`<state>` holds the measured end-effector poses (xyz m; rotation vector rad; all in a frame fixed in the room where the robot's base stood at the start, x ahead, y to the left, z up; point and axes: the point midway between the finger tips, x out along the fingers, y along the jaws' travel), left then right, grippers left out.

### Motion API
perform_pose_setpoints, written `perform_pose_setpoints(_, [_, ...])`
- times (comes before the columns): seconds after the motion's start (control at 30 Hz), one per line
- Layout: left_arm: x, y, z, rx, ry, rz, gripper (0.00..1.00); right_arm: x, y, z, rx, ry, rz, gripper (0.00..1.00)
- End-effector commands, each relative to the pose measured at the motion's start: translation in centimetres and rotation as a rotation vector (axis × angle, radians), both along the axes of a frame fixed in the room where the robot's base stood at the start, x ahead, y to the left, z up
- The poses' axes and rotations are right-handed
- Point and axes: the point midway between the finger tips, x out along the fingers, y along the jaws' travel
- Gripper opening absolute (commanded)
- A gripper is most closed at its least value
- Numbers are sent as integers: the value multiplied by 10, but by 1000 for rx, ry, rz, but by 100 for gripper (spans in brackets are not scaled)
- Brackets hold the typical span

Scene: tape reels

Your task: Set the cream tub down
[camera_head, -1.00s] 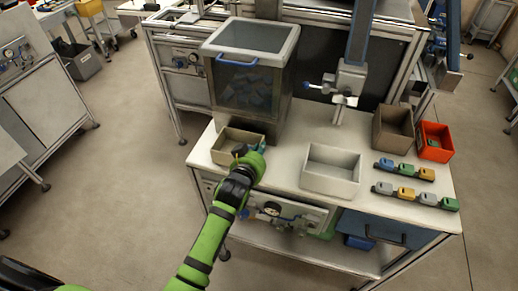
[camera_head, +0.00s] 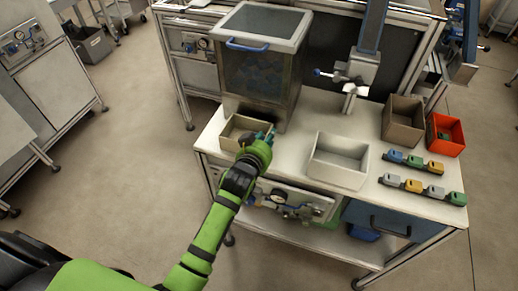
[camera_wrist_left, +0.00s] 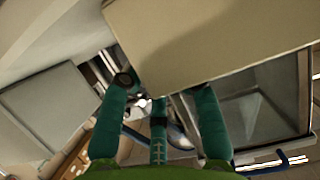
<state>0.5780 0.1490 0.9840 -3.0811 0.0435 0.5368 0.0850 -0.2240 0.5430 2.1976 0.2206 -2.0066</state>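The cream tub (camera_head: 227,139) is a small open beige box at the left end of the white bench, below the front of the hopper. It looks level, but I cannot tell whether its base touches the bench. My left gripper (camera_head: 262,139) is at the tub's near right corner, its teal fingers by the rim. In the left wrist view, the tub's plain wall (camera_wrist_left: 210,40) fills the top, close to the fingertips. The fingers of the gripper (camera_wrist_left: 160,100) stand apart, with background showing between them. My right gripper is in neither view.
The hopper (camera_head: 260,70) with a blue handle stands close behind the tub. A white bin (camera_head: 338,160) stands to the right, with clear bench between. A brown bin (camera_head: 403,122), a red bin (camera_head: 446,136) and two rows of small coloured blocks occupy the right end.

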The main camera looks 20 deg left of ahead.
Motion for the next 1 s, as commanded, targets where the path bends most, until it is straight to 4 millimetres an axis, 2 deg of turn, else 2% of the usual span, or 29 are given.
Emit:
perform_pose_setpoints(0.3, [-57, 2, 18, 0, 0, 0, 33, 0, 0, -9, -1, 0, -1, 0])
perform_pose_setpoints(0.5, [-87, 2, 30, 0, -1, 0, 33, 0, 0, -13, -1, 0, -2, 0])
perform_pose_setpoints(0.7, [-101, 3, 36, 1, 0, 1, 33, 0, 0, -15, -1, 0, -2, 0])
perform_pose_setpoints(1.0, [-102, 3, 37, 1, -1, 1, 33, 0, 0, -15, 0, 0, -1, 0])
